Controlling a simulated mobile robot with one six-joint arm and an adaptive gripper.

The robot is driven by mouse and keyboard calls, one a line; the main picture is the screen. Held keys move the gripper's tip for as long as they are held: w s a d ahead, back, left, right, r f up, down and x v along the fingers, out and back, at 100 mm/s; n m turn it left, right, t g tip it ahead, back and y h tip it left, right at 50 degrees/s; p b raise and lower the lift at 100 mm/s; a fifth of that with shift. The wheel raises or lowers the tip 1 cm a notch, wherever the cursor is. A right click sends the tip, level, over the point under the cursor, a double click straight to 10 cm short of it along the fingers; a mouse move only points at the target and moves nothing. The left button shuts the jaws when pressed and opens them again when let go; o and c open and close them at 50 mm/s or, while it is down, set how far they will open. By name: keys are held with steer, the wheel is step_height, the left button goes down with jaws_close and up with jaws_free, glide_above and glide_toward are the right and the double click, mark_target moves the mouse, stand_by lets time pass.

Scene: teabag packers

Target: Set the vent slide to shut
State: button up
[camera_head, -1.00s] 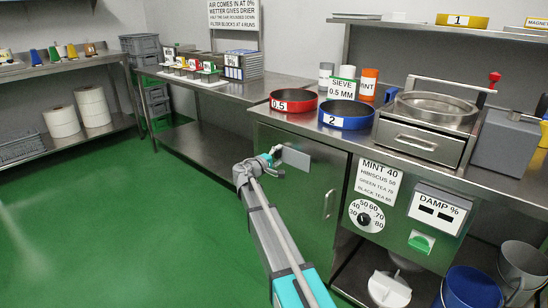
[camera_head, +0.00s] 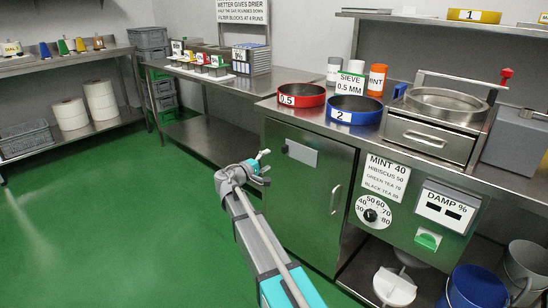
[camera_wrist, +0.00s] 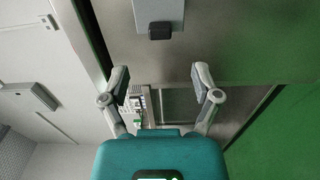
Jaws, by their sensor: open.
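My gripper (camera_head: 264,163) is open and empty, in front of the steel cabinet on its left side. In the wrist view its two fingers (camera_wrist: 160,80) are spread with nothing between them. A pale grey plate (camera_head: 301,153) sits high on the cabinet front, to the right of my gripper and apart from it in the picture. In the wrist view a light grey plate with a dark knob (camera_wrist: 159,30) shows beyond the fingers. It may be the vent slide, but no label for it is readable. Its open or shut setting cannot be told.
The cabinet (camera_head: 310,205) has a door handle. To its right are a numbered dial (camera_head: 370,213), a DAMP % panel (camera_head: 447,206) and a green tab (camera_head: 428,240). Red (camera_head: 298,95) and blue (camera_head: 354,110) sieve rings stand on the counter. The green floor at left is clear.

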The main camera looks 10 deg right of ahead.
steer(key=shift+v, duration=0.8)
steer(key=s+d+f+m+g+y, duration=0.35)
steer(key=s+f, duration=0.25)
steer(key=s, duration=0.3)
steer(key=s+d+f+m+g+y, duration=0.2)
steer(key=s+d+f+g+y, duration=0.15)
steer(key=s+f, duration=0.45)
steer(key=s+a+f+m+g+y+p, duration=0.15)
steer(key=s+y, duration=0.25)
steer(key=s, duration=0.4)
steer(key=s+a+f+g+y+p, duration=0.1)
steer(key=s+a+g+y, duration=0.2)
steer(key=s, duration=0.4)
step_height(320, 180, up, 37)
steer(key=p, duration=3.7)
steer(key=shift+d+r+t+y, duration=0.2)
steer(key=shift+t+y, duration=0.1)
steer(key=shift+t, duration=0.15)
steer(key=shift+s, duration=0.1)
